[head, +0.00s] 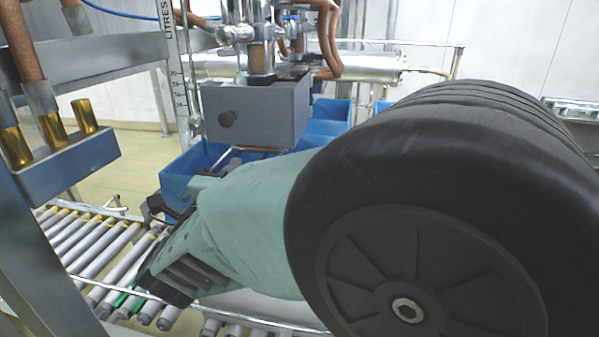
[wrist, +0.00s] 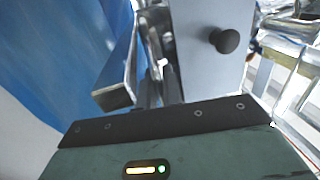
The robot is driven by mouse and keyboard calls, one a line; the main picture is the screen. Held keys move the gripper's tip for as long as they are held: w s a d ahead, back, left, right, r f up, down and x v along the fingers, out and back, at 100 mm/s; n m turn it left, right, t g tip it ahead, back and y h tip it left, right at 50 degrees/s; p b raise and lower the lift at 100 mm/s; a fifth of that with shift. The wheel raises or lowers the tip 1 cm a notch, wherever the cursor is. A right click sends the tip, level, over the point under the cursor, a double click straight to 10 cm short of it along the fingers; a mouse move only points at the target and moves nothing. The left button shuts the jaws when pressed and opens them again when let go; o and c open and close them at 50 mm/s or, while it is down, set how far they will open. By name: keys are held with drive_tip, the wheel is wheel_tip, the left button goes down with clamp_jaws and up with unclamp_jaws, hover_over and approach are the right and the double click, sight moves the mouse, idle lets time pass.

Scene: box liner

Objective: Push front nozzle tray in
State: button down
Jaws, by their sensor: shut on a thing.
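The front nozzle tray (wrist: 113,95) shows as a narrow grey metal piece with a pale end, left of centre in the wrist view. In the head view a thin metal edge (head: 255,149), which looks like part of it, shows under the grey housing with a black knob (head: 270,108). My gripper (wrist: 158,65) is at the tray, beside the grey housing, and is shut on it. The exact contact is hard to make out. In the head view my pale green wrist covers much of the area below the housing, and the fingertips are mostly hidden.
Blue crates (head: 180,172) stand below and behind the housing. A roller conveyor (head: 100,245) runs beneath. A metal frame (head: 70,170) with brass-tipped nozzles stands at the left. Hoses and pipes are above. My large dark arm joint blocks the right side.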

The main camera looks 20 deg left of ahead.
drive_tip(key=shift+w+r, duration=0.3)
drive_tip(key=shift+w, duration=0.35)
drive_tip(key=c, duration=1.8)
unclamp_jaws()
drive_tip(key=shift+w, duration=0.1)
drive_tip(key=shift+o, duration=1.3)
drive_tip(key=shift+w+d+f, duration=0.1)
drive_tip(key=shift+w, duration=0.05)
drive_tip(key=s+d+f+b, duration=0.1)
drive_tip(key=s+b, duration=0.3)
drive_tip(key=s, duration=0.8)
drive_tip(key=shift+f+b, duration=0.35)
drive_tip(key=shift+f, duration=0.15)
drive_tip(key=shift+d, duration=0.15)
